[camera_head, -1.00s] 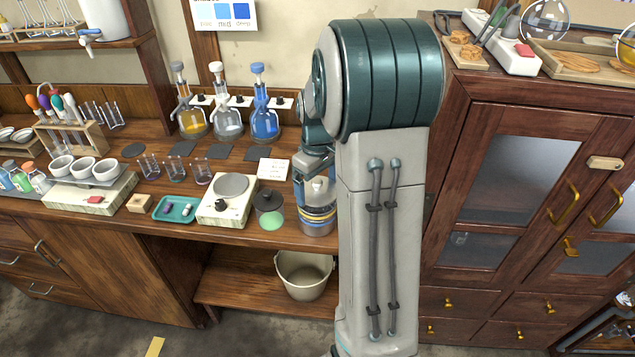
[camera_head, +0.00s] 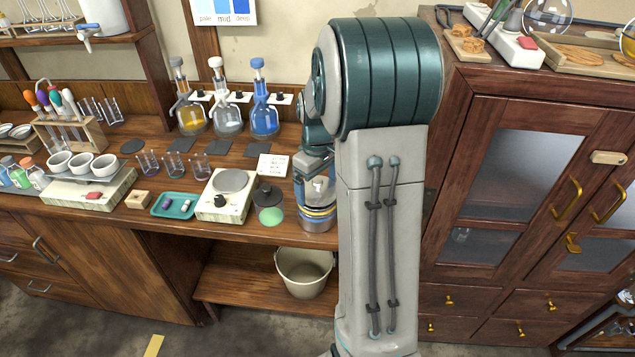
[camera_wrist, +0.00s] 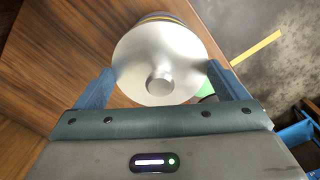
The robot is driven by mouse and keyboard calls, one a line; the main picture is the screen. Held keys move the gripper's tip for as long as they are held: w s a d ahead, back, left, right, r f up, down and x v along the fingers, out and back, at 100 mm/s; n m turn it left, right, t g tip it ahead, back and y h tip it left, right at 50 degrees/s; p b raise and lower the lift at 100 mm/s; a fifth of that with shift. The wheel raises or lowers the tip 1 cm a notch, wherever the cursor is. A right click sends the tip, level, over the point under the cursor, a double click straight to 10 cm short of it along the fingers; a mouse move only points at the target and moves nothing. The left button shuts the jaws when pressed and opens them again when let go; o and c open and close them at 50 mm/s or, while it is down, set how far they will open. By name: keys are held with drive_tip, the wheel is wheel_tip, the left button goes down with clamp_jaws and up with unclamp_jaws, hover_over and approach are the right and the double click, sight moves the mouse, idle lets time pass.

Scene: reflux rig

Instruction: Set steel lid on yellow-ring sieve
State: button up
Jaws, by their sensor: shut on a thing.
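The steel lid (camera_wrist: 150,62), a round silvery disc with a central knob, fills the space between my gripper's two blue fingers (camera_wrist: 160,88) in the wrist view. My gripper is shut on the lid. The yellow-ring sieve (camera_head: 318,211) is part of a banded round stack at the bench's front edge in the head view. A sliver of its yellow band shows past the lid's far edge in the wrist view (camera_wrist: 160,16). The lid is over the stack; I cannot tell whether it touches. My arm partly hides the stack in the head view.
A dark-lidded jar with green contents (camera_head: 270,207) stands close left of the stack. A balance (camera_head: 226,196) and a teal tray (camera_head: 175,206) are further left. A bucket (camera_head: 304,272) sits on the shelf below. The wooden cabinet (camera_head: 520,190) stands to the right.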

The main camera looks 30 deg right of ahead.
sight(317, 181)
drive_tip(key=shift+f, duration=0.25)
idle(0.4)
drive_tip(key=shift+f+b, duration=0.3)
drive_tip(key=shift+b, duration=0.05)
drive_tip(key=o, duration=0.7)
drive_tip(key=shift+c, duration=0.2)
wheel_tip(317, 181, up, 9)
drive_tip(key=p, duration=0.6)
drive_tip(key=shift+r+p, duration=0.1)
drive_tip(key=shift+p, duration=0.25)
